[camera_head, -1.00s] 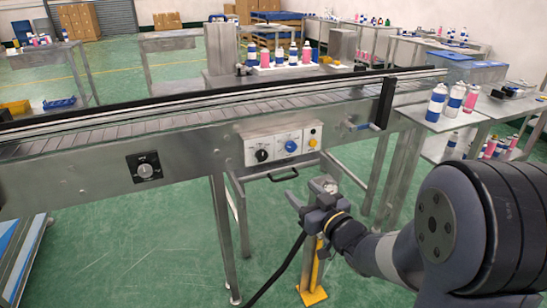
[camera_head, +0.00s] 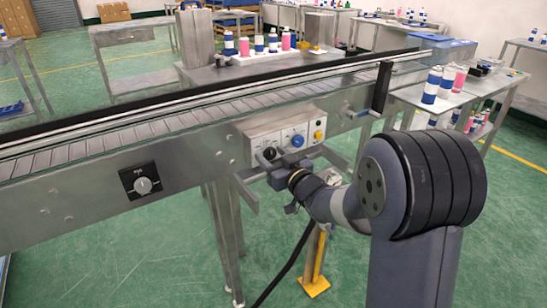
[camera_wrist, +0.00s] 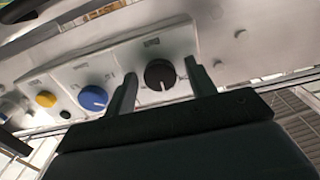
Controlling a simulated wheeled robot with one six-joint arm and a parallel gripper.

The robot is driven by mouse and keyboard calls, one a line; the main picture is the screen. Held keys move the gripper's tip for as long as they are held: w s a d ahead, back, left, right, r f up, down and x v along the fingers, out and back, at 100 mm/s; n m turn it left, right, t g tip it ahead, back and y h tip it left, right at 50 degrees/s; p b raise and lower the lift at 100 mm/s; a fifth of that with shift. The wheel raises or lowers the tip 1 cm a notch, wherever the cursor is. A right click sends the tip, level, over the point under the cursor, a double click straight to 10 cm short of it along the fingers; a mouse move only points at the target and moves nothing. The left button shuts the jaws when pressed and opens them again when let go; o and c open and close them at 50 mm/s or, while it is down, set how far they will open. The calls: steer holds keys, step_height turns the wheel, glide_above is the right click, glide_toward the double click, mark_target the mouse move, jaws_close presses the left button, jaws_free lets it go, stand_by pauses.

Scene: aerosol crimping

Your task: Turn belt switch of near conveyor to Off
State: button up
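The near conveyor (camera_head: 90,190) carries a pale control box (camera_head: 250,133) on its side. The box has a black rotary knob (camera_head: 269,153), a blue knob (camera_head: 297,140) and a yellow button (camera_head: 318,135). My gripper (camera_head: 264,163) is at the black knob. In the wrist view the black knob (camera_wrist: 160,74) sits between the two fingers of my gripper (camera_wrist: 160,70), which are open with a visible gap on each side. A white mark on the knob points toward the bottom of that view. Labels are too small to read.
A separate dial on a black plate (camera_head: 143,182) is further left on the conveyor side. The blue knob (camera_wrist: 93,98) lies just left of my fingers in the wrist view. A yellow-footed post (camera_head: 315,285) stands below my arm. Bottles (camera_head: 432,85) stand on a table at right.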

steer(key=c, duration=0.9)
steer(key=shift+f+n+b, duration=0.15)
steer(key=shift+n+b, duration=0.15)
steer(key=shift+b, duration=0.1)
steer(key=shift+f+n+b, duration=0.1)
steer(key=shift+n+b, duration=0.8)
steer(key=shift+b, duration=0.2)
steer(key=shift+n+b, duration=0.9)
steer(key=n+b, duration=0.3)
steer(key=shift+n, duration=0.4)
steer(key=shift+n+b, duration=0.75)
steer(key=shift+n, duration=0.15)
steer(key=shift+r, duration=0.2)
